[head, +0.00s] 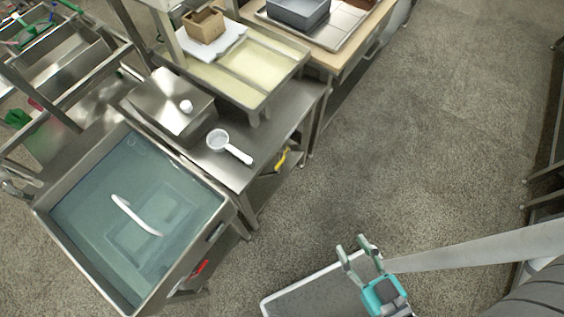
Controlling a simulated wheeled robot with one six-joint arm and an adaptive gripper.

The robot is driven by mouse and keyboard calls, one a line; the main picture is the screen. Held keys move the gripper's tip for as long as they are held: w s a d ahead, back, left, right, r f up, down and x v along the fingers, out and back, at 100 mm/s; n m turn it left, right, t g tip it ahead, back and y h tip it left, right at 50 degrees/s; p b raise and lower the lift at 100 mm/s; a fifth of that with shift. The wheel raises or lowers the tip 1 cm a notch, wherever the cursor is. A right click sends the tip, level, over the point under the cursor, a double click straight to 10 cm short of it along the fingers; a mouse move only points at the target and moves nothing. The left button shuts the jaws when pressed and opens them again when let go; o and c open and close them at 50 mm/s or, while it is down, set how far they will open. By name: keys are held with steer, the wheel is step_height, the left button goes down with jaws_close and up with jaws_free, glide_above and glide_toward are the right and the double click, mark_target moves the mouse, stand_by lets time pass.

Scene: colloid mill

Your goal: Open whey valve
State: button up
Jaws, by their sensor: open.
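A yellow handle (281,158) shows low at the side of the steel table, below the pale yellow trays. A red handle (200,267) shows low beside the water-filled basin. Both are small and partly hidden under the furniture, and I cannot tell which of them, if either, is the whey valve. My gripper (354,247) is at the lower middle right, with its two grey fingers apart and nothing between them. It is well away from both handles, with floor showing between.
The steel basin (214,232) holds bluish water and a white curved handle. A white ladle (229,146) and a steel box (168,100) are on the steel table (235,180). Pale yellow trays (225,75) stand behind.

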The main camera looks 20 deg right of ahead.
steer(key=w+f, duration=0.2)
steer(key=f, duration=0.1)
steer(key=shift+d+f+g, duration=0.1)
steer(key=shift+d+g, duration=0.1)
steer(key=shift+g, duration=0.1)
jaws_close()
steer(key=w+f+g, duration=0.3)
steer(key=w+f, duration=0.9)
steer(key=w+d+n+g+y, duration=0.3)
steer(key=w+n+y, duration=0.2)
steer(key=w, duration=1.1)
steer(key=shift+w+d+r+n, duration=0.15)
steer(key=shift+d+r+n, duration=0.05)
steer(key=shift+d+n, duration=0.2)
